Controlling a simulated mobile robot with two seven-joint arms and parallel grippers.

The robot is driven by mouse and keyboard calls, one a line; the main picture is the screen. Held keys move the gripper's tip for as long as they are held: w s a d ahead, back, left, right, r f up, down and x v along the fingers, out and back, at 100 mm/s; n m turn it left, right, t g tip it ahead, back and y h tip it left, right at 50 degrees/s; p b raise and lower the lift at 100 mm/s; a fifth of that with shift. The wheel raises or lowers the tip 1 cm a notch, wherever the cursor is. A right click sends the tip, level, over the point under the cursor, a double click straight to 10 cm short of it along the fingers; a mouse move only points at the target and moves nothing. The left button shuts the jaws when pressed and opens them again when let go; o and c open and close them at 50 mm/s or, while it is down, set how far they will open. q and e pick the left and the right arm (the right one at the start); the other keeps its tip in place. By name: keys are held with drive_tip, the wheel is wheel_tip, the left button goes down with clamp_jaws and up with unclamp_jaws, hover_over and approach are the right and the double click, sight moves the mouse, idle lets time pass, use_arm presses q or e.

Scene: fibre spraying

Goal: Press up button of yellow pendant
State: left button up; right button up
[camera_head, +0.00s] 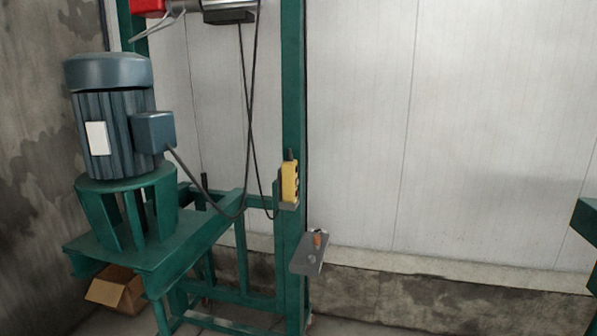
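The yellow pendant (289,182) is upright against the green vertical post, a little right of the middle height of the frame. It has a dark top piece and a black cable hanging near it. Its buttons are too small to tell apart. Neither of my grippers shows in the head view.
A green steel frame (293,90) carries a large blue-grey motor (112,125) at the left. A small grey plate (309,254) with an orange item juts out below the pendant. A cardboard box (116,289) lies at lower left. A green part (585,221) enters at the right edge.

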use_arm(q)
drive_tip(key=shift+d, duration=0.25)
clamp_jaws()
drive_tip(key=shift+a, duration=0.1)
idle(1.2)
